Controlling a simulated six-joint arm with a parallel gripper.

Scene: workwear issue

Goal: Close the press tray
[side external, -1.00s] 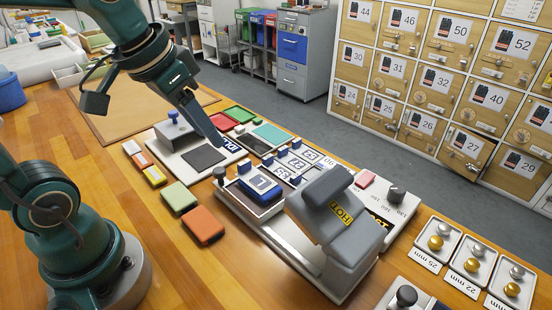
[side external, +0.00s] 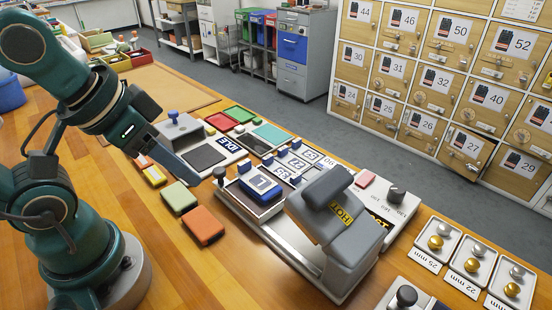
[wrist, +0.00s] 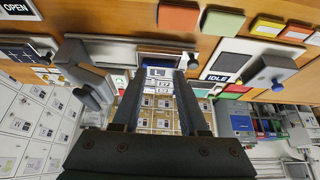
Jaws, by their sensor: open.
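The press tray (side external: 238,205) is slid out to the left from under the grey press head marked HOT (side external: 330,212). A blue frame with a pale blue piece (side external: 261,187) lies on its dark pad. A dark round knob (side external: 220,173) stands at the tray's left end. My gripper (side external: 195,178) is low, just left of the knob, and appears apart from it. In the wrist view my gripper (wrist: 155,82) shows its two fingers spread and empty, with the blue frame (wrist: 160,73) seen beyond them. The contact between fingers and tray cannot be made out.
A press marked IDLE (side external: 207,155) stands just behind my gripper. An orange block (side external: 203,225) and a green block (side external: 179,197) lie in front of it. A dial (side external: 396,194) and small trays of buttons (side external: 437,242) are to the right.

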